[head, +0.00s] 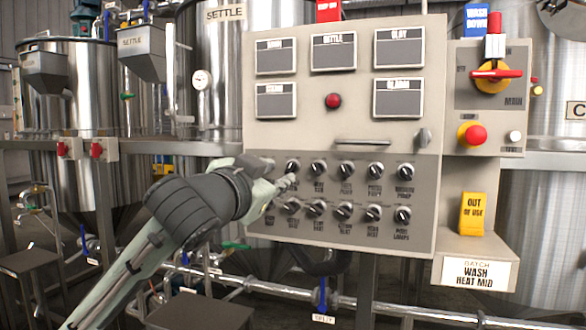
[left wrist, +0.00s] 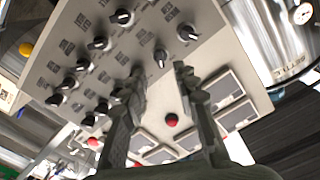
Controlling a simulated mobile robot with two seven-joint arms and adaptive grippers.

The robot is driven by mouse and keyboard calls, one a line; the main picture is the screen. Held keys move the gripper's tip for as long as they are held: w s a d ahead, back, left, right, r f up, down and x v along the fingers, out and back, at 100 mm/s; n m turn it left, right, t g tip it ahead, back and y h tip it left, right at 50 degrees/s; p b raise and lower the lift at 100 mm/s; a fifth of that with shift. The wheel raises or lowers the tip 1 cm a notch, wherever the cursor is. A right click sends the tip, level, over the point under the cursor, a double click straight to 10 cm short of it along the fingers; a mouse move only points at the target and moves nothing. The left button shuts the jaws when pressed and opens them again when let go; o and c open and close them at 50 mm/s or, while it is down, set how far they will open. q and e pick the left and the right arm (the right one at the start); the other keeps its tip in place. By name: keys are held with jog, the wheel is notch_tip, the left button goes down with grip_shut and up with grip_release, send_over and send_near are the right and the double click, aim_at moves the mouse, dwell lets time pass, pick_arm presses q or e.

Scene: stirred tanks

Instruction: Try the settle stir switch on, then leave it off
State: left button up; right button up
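The grey switch panel (head: 330,228) carries two rows of black rotary switches with small labels that I cannot read surely, so I cannot tell which is the settle stir switch. My left gripper (head: 287,182) is at the left end of the upper row, close to a switch (head: 292,168). In the left wrist view my left gripper (left wrist: 159,70) is open, its two fingers apart. The second upper-row switch (left wrist: 160,58) shows in the gap at the fingertips; contact cannot be told. The first switch (left wrist: 189,33) is beside the gap. My right gripper is not in view.
Above the switches are label plates, a red lamp (head: 333,101) and a handle bar (head: 362,142). To the right are a red and yellow main switch (head: 494,75), a red stop button (head: 472,135) and a yellow tag (head: 473,214). Steel tanks (head: 90,90) stand behind, pipes below.

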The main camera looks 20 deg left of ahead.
aim_at(288, 168)
pick_arm(q)
jog(key=w, duration=0.6)
jog(key=shift+w+d, duration=0.1)
jog(key=shift+w, duration=0.25)
jog(key=shift+c, duration=0.4)
grip_shut()
